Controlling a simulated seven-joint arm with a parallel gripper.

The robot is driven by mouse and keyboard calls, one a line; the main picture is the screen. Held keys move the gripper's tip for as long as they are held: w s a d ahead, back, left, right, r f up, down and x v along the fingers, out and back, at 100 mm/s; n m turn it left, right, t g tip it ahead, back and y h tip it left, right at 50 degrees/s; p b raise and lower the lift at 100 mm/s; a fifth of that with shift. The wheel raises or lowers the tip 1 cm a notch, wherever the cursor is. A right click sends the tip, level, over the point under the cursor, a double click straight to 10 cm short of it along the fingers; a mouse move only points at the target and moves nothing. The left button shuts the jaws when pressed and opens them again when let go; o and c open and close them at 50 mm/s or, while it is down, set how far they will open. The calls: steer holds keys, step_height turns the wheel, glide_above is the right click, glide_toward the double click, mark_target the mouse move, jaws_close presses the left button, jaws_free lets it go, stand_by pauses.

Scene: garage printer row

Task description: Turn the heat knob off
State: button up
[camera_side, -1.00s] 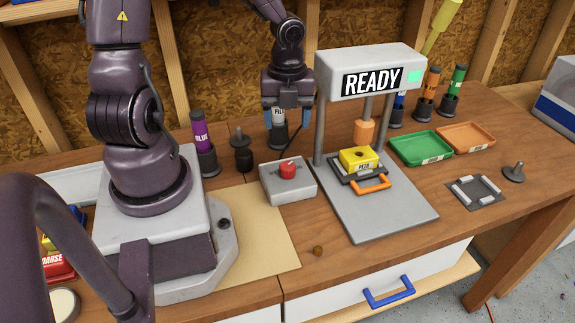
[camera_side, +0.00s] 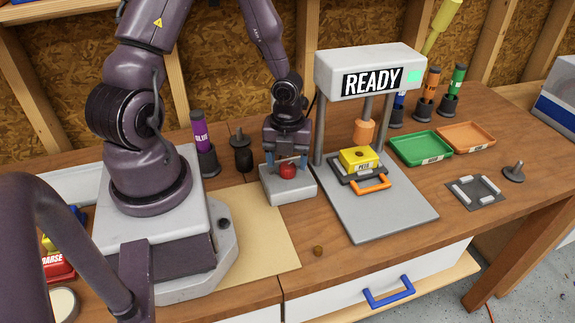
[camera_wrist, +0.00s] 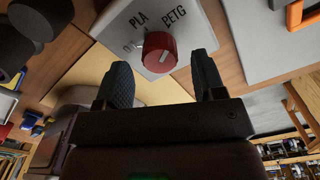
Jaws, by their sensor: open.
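The red heat knob (camera_side: 287,171) sits on a grey box (camera_side: 293,188) on the bench. In the wrist view the red knob (camera_wrist: 160,52) shows between my two fingers, a little beyond their tips. The plate (camera_wrist: 185,15) around it carries the words PLA and PETG; a third mark at its left is too small to read surely. My gripper (camera_side: 287,160) is open, fingers pointing down, just above and around the knob in the side view. I cannot tell whether the fingers touch it.
The press (camera_side: 370,72) with a READY sign stands close on the right, holding a yellow block (camera_side: 359,159).

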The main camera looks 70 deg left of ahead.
steer(key=shift+f, duration=1.15)
steer(key=shift+c, duration=0.4)
steer(key=c, duration=0.8)
steer(key=shift+c, duration=0.2)
